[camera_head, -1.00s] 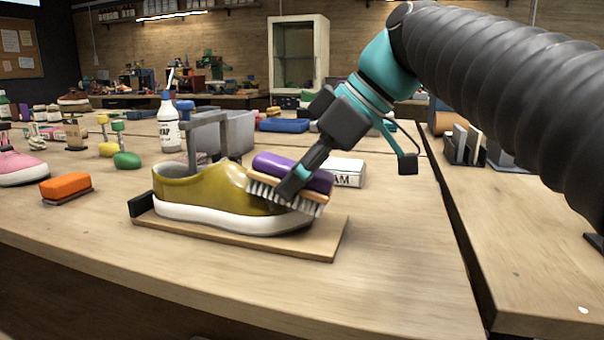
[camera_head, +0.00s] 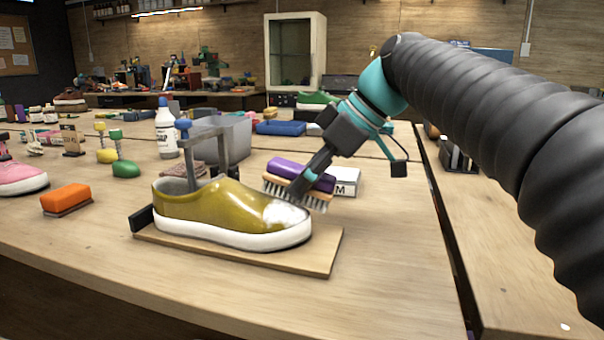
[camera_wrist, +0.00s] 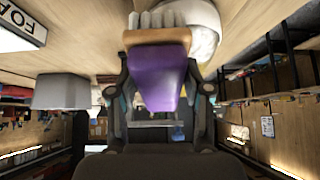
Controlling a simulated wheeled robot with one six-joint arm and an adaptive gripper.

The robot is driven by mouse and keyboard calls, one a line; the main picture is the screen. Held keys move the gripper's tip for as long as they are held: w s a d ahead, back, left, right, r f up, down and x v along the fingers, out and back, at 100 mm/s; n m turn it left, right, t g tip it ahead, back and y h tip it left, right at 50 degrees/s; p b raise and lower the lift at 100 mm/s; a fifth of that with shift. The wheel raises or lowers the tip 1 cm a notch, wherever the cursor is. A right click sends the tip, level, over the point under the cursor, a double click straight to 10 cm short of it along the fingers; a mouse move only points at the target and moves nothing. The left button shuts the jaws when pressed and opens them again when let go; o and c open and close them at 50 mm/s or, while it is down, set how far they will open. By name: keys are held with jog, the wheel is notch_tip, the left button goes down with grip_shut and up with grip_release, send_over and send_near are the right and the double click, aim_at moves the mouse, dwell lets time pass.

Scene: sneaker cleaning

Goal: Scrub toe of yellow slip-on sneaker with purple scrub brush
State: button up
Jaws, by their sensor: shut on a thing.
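The yellow slip-on sneaker (camera_head: 225,207) sits upright on a wooden board, clamped in a grey stand, with its toe pointing right. White foam (camera_head: 285,214) covers the top of the toe. My gripper (camera_head: 305,185) is shut on the purple scrub brush (camera_head: 288,168), bristles facing down. In the head view the brush is just behind and above the toe and looks apart from it. In the wrist view the purple brush (camera_wrist: 158,75) lies between the two fingers, and the white toe (camera_wrist: 207,30) shows past its bristles.
The board (camera_head: 300,258) carries the shoe. A white box (camera_head: 345,182) lies behind the brush. An orange brush (camera_head: 66,199) and a pink shoe (camera_head: 18,178) are at left. The table's right front is clear.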

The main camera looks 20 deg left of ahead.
jog(key=shift+w, duration=0.45)
jog(key=shift+a+f, duration=0.15)
jog(key=shift+f, duration=0.15)
jog(key=shift+r, duration=0.15)
jog(key=shift+s, duration=0.1)
